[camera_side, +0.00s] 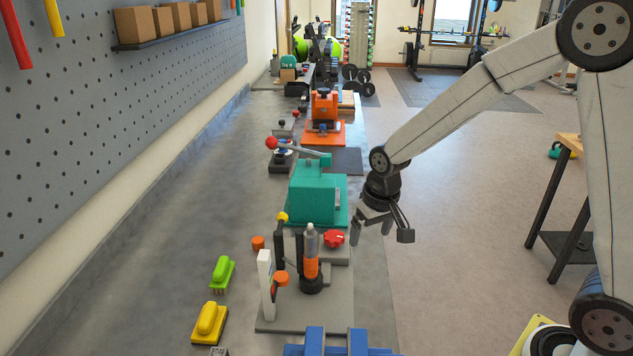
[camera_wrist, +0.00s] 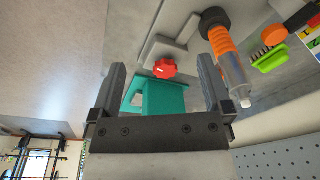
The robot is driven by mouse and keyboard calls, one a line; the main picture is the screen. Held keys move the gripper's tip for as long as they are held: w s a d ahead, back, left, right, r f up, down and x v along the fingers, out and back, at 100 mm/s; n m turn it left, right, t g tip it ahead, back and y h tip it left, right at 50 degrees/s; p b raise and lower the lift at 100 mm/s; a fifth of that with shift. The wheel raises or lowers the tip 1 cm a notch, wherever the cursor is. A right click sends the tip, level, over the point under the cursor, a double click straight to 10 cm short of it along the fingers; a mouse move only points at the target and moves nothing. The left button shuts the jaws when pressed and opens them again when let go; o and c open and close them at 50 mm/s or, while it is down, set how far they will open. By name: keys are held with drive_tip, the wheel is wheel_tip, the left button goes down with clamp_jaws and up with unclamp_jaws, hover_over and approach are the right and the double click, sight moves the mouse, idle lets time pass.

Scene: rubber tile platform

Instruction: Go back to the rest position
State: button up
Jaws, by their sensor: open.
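My gripper (camera_side: 383,228) hangs at the end of my arm in the side view, to the right of the bench fixtures and in the air. Its two fingers are spread apart with nothing between them held. In the wrist view my gripper (camera_wrist: 160,85) shows both dark fingers wide apart. A teal machine block (camera_side: 313,195) stands to its left in the side view and shows behind the fingers in the wrist view (camera_wrist: 160,100). A red knob (camera_side: 334,238) sits just left of and below the fingers; it also shows in the wrist view (camera_wrist: 165,68).
A grey and orange cylinder tool (camera_side: 311,262) stands upright on a grey base plate (camera_side: 330,312). A green brush (camera_side: 222,272) and a yellow brush (camera_side: 209,322) lie left. An orange machine (camera_side: 324,110) stands farther back. Open floor (camera_side: 460,220) lies right of my gripper.

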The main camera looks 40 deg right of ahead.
drive_tip(key=s+a+n+t, duration=0.1)
drive_tip(key=s+n, duration=0.1)
drive_tip(key=s, duration=0.9)
drive_tip(key=shift+s+a+f+n, duration=0.15)
drive_tip(key=shift+a+f+n, duration=0.05)
drive_tip(key=shift+f+n, duration=0.2)
idle(1.0)
